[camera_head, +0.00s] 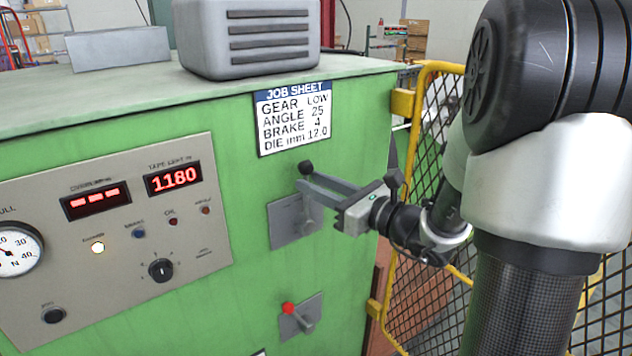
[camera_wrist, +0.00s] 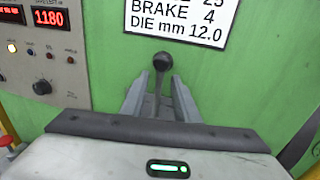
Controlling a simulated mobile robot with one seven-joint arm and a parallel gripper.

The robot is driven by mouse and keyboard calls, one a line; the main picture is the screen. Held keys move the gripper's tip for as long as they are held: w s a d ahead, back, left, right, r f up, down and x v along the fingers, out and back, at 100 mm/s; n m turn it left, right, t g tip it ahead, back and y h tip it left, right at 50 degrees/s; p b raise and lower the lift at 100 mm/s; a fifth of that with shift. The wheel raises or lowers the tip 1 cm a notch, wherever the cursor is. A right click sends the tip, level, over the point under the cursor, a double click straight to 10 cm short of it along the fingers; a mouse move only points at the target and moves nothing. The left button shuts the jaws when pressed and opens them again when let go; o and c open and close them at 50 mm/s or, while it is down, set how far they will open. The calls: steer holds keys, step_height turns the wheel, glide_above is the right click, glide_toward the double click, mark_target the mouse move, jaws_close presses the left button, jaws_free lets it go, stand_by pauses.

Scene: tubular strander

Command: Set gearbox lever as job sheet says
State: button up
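The job sheet (camera_head: 293,118) on the green cabinet reads GEAR LOW, ANGLE 25, BRAKE 4, DIE mm 12.0. Its lower part shows in the wrist view (camera_wrist: 182,16). A lever with a black ball knob (camera_head: 305,167) stands at a grey plate (camera_head: 286,222) below the sheet; the knob also shows in the wrist view (camera_wrist: 162,61). My gripper (camera_wrist: 161,84) is open, its two fingers on either side of the lever's stem just below the knob, with slight gaps. In the head view my gripper (camera_head: 312,185) hides part of the lever. No position marks are readable on the plate.
A second lever with a red knob (camera_head: 289,308) sits lower on the cabinet. A control panel (camera_head: 120,235) with dials, lamps and a display reading 1180 is at left. A yellow mesh fence (camera_head: 428,68) stands close at right, behind my arm.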

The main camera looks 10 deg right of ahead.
steer(key=shift+w+a, duration=0.1)
steer(key=shift+w, duration=0.05)
steer(key=shift+c, duration=0.3)
jaws_close()
